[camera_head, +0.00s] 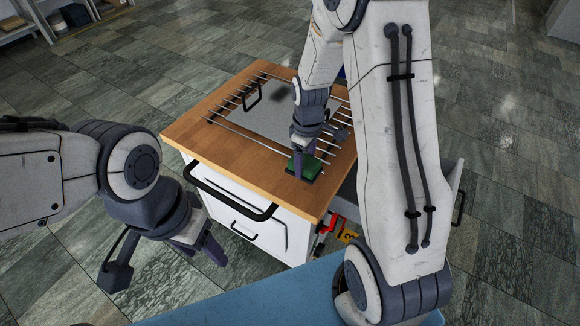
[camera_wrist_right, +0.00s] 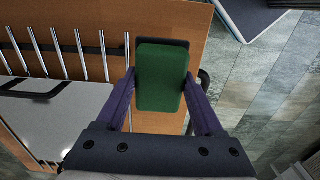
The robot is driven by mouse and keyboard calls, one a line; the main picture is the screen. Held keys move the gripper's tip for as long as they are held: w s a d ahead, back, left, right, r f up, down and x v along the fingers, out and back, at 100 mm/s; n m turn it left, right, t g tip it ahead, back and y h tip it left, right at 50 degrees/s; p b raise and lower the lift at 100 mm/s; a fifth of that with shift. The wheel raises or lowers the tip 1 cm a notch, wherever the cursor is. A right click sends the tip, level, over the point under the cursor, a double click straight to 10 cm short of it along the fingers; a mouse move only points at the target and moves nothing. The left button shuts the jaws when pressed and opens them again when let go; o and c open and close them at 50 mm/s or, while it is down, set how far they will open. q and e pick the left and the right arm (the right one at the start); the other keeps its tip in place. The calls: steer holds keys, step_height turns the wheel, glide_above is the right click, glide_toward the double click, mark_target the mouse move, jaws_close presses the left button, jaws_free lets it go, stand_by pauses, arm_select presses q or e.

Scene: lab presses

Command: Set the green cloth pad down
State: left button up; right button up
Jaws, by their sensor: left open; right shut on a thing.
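The green cloth pad (camera_head: 309,171) is at the near right part of the wooden top of a white cabinet, below my right gripper (camera_head: 304,168). In the right wrist view the green pad (camera_wrist_right: 161,76) is a rounded block between the two purple fingers of the right gripper (camera_wrist_right: 160,84), which are shut on its sides. A dark patch shows past its far end. I cannot tell whether the pad touches the wood. My left gripper (camera_head: 168,262) is open and empty, in front of the cabinet at the left.
The wooden top (camera_head: 190,130) has a grey plate (camera_head: 265,112) with a black handle and rows of metal rods at its sides. A black bar handle (camera_head: 228,202) sticks out at the front. A blue surface (camera_head: 260,295) lies near me.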

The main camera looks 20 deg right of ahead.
mark_target(292, 161)
steer(key=a+f, duration=0.1)
steer(key=w+a+f, duration=0.1)
steer(key=a, duration=0.1)
steer(key=shift+w+a, duration=0.15)
steer(key=shift+f+p, duration=0.5)
steer(key=shift+f, duration=1.55)
steer(key=shift+f, duration=0.1)
steer(key=shift+f, duration=0.15)
steer(key=o, duration=1.4)
